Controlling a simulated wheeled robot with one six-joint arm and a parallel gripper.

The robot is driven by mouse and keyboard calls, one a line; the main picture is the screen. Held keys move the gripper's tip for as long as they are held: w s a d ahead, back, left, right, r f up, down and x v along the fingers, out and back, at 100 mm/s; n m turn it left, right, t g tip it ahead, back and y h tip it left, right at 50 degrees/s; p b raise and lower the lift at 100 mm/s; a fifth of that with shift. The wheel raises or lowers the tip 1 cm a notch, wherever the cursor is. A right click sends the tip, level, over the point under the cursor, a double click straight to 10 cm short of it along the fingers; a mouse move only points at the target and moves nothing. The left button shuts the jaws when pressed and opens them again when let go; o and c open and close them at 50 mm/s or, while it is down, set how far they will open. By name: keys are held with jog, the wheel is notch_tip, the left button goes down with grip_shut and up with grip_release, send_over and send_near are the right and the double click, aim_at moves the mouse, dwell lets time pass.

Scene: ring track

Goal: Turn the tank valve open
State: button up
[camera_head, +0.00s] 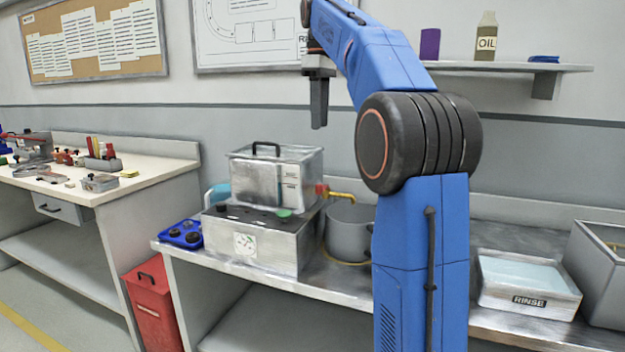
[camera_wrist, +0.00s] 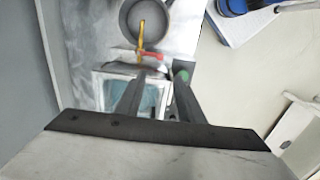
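In the wrist view the red handle (camera_wrist: 152,56) lies across the base of the spout (camera_wrist: 141,35), beyond my fingertips. My gripper (camera_head: 319,122) hangs pointing down, above the tank and apart from the valve. In the wrist view my gripper (camera_wrist: 161,76) has its two fingers apart with nothing between them.
A green button (camera_head: 284,213) sits on the box. The rinse tray (camera_head: 528,284) and a grey bin (camera_head: 597,268) stand on the bench at right. A blue item with black knobs (camera_head: 181,234) is at the bench's left end. A wall shelf (camera_head: 510,67) holds an oil bottle (camera_head: 486,37).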

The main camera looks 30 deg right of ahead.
aim_at(319, 184)
notch_tip(319, 184, down, 17)
jog(key=shift+f, duration=0.15)
dwell(0.6)
grip_shut()
